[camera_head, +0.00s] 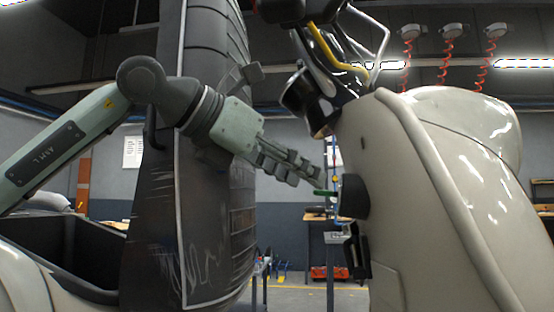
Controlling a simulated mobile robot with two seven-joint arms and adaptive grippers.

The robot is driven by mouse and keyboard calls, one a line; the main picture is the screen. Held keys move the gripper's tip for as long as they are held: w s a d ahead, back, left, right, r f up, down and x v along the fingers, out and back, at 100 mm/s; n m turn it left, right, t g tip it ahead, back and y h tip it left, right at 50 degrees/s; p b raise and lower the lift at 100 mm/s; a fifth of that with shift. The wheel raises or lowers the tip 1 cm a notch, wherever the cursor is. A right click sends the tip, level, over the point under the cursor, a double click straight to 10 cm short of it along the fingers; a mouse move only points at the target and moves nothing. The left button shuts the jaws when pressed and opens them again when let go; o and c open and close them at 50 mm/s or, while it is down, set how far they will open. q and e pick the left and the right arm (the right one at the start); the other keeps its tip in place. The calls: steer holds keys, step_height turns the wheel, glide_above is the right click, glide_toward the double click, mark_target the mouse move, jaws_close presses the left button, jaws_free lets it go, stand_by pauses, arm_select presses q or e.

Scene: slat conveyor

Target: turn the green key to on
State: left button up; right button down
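My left gripper (316,178) comes in from the upper left. Its fingertips are at the key's outer end or just above it. The fingers look close together from this side. I cannot tell whether they touch or grip the key. The key's turned position is too small to read. My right gripper is not in view.
A tall dark scuffed seat-like part (205,200) stands behind my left arm. A workbench (325,228) and red toolbox (328,272) are far behind.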

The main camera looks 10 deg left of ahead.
mark_target(321, 192)
arm_select(q)
steer(key=shift+x, duration=1.6)
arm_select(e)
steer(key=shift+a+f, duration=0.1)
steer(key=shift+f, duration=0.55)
arm_select(q)
steer(key=c, duration=0.7)
steer(key=o, duration=0.4)
steer(key=c, duration=0.5)
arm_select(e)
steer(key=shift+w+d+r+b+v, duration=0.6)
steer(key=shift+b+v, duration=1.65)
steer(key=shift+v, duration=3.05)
arm_select(q)
steer(key=shift+o, duration=0.2)
steer(key=shift+s+f+m+t+h+b, duration=0.1)
steer(key=shift+f+m+t+h+b, duration=0.15)
steer(key=shift+m+t+h+b, duration=0.5)
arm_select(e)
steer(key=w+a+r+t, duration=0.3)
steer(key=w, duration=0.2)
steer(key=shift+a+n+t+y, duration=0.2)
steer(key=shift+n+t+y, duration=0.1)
